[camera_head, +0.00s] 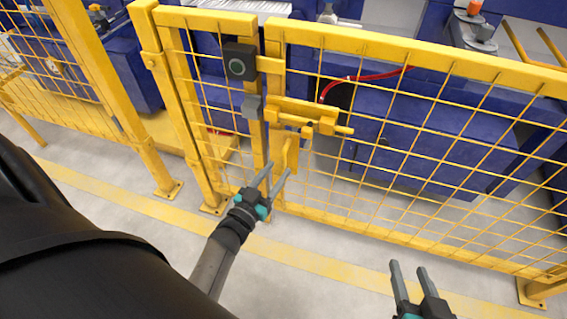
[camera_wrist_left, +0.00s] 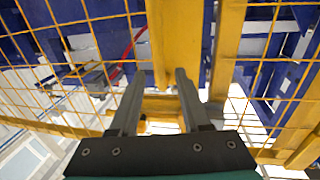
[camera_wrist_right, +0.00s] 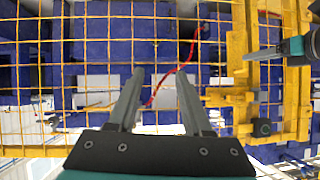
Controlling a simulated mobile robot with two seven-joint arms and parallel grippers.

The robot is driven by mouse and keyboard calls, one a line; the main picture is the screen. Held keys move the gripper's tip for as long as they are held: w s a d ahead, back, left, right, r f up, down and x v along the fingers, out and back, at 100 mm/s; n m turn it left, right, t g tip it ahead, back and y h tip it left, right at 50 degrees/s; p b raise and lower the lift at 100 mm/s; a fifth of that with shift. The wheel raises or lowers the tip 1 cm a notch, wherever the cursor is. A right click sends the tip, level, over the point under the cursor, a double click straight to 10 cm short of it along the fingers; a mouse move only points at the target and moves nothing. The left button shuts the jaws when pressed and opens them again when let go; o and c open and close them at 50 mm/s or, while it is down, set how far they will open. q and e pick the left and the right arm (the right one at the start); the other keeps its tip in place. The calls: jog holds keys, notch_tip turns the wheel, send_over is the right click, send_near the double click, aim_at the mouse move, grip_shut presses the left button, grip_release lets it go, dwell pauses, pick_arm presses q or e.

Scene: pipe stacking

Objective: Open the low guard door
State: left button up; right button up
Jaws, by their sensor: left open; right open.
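The low guard door (camera_head: 420,50) is a yellow frame with wire mesh, standing closed against the fixed post on its left. A yellow sliding bolt (camera_head: 300,116) sits near its upper left corner, with a yellow pull handle (camera_head: 290,156) below it. My left gripper (camera_head: 278,174) is open just in front of and below the handle. In the left wrist view a yellow upright bar (camera_wrist_left: 163,40) shows between and beyond the open fingers; contact cannot be told. My right gripper (camera_head: 408,266) is open and empty, facing the mesh; its fingers also show in the right wrist view (camera_wrist_right: 158,82).
A black box with a green ring (camera_head: 238,63) and a grey box (camera_head: 252,107) are at the post beside the door. Blue machinery and a red cable (camera_head: 352,78) lie behind the mesh. Grey floor with a yellow stripe (camera_head: 310,262) is clear on this side.

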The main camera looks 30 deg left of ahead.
aim_at(282, 164)
pick_arm(q)
jog(key=shift+w+b, duration=0.4)
jog(key=shift+w, duration=0.8)
jog(key=shift+w+b, duration=0.4)
jog(key=shift+w, duration=0.6)
pick_arm(e)
jog(key=shift+a+r+t+y, duration=0.4)
jog(key=shift+a+t, duration=0.25)
jog(key=shift+t, duration=0.15)
jog(key=shift+a+r+t+y, duration=0.35)
jog(key=shift+a+t, duration=0.25)
jog(key=shift+t, duration=0.2)
pick_arm(q)
grip_shut()
